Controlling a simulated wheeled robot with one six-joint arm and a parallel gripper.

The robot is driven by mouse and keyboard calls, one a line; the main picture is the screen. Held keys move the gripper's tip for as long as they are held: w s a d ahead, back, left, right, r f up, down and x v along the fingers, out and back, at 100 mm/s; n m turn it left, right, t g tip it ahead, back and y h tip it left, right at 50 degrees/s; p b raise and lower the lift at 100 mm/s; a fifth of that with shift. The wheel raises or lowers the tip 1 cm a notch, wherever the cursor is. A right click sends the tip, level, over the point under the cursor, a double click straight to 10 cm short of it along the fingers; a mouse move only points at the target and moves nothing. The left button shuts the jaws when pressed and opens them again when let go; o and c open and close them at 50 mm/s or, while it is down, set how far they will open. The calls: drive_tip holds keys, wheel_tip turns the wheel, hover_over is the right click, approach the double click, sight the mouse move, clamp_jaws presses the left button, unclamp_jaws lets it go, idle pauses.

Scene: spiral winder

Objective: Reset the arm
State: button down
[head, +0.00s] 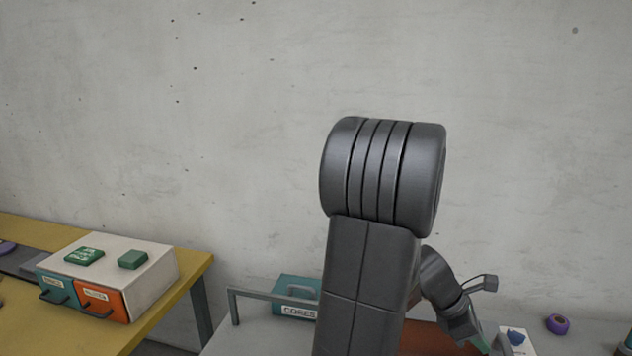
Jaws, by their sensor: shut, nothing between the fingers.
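My arm stands upright in the middle of the head view, with a large dark link in front. Behind it, to the right, my wrist slants down to the right. My gripper (482,343) is at its lower end, small and partly hidden near the bottom edge of the view. It is shut and holds nothing. It is above or beside the right part of the grey table; I cannot tell how high.
A yellow table (190,268) at left bears a white drawer box (157,277) with teal and orange drawers and green blocks on top. On the grey table (255,338) are a teal CORES box (290,284), a blue piece (516,336) and a purple roll (557,324).

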drive_tip(key=v, duration=1.1)
drive_tip(key=x, duration=1.1)
drive_tip(key=shift+f, duration=0.2)
drive_tip(key=d, duration=0.1)
drive_tip(key=b, duration=0.1)
drive_tip(key=d, duration=0.1)
drive_tip(key=shift+s+d+f, duration=0.3)
drive_tip(key=shift+s+d, duration=0.05)
drive_tip(key=shift+s, duration=0.05)
drive_tip(key=shift+w+d, duration=0.1)
drive_tip(key=shift+d, duration=0.05)
drive_tip(key=w+a+r, duration=0.1)
drive_tip(key=w+a, duration=0.1)
drive_tip(key=a, duration=0.9)
drive_tip(key=w+a+r, duration=0.1)
drive_tip(key=w+a, duration=0.2)
drive_tip(key=a, duration=0.9)
drive_tip(key=w+a+r, duration=0.1)
drive_tip(key=w+a, duration=0.2)
drive_tip(key=a, duration=0.9)
drive_tip(key=shift+w+r, duration=0.15)
drive_tip(key=shift+w, duration=0.1)
drive_tip(key=shift+b, duration=0.3)
